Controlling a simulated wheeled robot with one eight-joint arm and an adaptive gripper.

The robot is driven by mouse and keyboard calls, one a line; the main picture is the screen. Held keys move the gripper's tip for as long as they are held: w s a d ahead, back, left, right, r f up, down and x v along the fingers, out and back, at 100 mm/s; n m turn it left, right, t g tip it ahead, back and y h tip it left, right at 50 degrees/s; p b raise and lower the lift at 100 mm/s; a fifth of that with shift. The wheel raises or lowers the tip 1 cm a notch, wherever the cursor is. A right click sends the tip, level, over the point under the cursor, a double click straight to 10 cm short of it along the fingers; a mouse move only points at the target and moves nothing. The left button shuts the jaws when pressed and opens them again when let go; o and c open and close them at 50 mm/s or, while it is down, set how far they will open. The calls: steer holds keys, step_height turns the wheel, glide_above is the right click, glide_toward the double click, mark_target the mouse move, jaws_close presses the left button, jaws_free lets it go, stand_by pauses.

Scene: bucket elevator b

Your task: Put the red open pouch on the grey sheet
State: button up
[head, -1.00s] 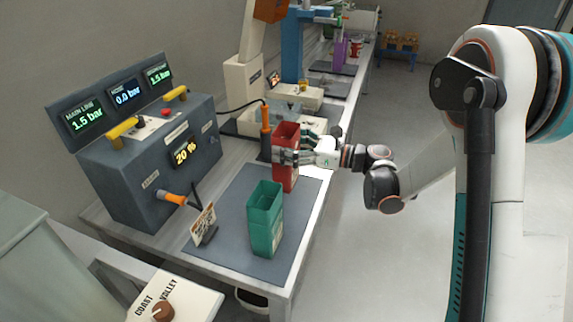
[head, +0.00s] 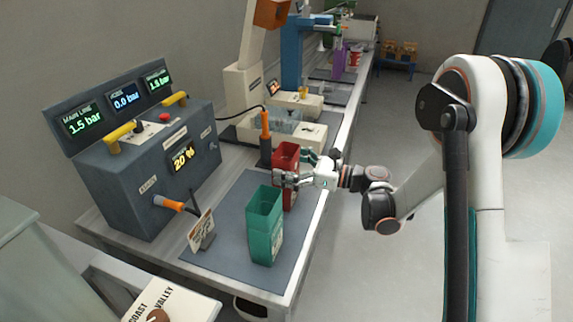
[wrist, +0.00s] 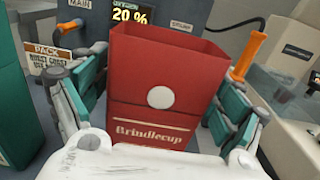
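The red open pouch (head: 286,158) stands upright, open end up, over the far right part of the grey sheet (head: 228,218). I cannot tell whether its base touches the sheet. My gripper (head: 290,180) comes from the right, with its fingers around the pouch's sides. In the wrist view the red pouch (wrist: 160,75) fills the middle, its white dot and "Brindlecup" label facing me. The pouch's base is hidden there.
A green open pouch (head: 264,228) stands on the sheet, nearer and left. A small sign (head: 201,231) stands left of it. A grey control box (head: 150,165) with an orange-handled lever (head: 175,206) is at left. An upright orange handle (head: 265,125) stands just behind the red pouch.

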steer(key=shift+r, duration=0.15)
steer(key=shift+s+d, duration=0.1)
steer(key=shift+d, duration=0.2)
steer(key=p+v, duration=0.4)
steer(key=v, duration=0.7)
steer(key=s+a+r+n+h, duration=0.2)
steer(key=s+r+n+h, duration=0.5)
steer(key=s+n+h, duration=0.15)
steer(key=s+d+r+n+h, duration=0.1)
steer(key=s+d+n+h, duration=0.3)
steer(key=s, duration=0.5)
steer(key=s+d+r+n+t+h, duration=0.1)
steer(key=s+d+n+h, duration=0.3)
steer(key=s+n, duration=0.5)
steer(key=shift+s+d, duration=0.15)
steer(key=shift+d, duration=1)
steer(key=shift+n+h, duration=0.25)
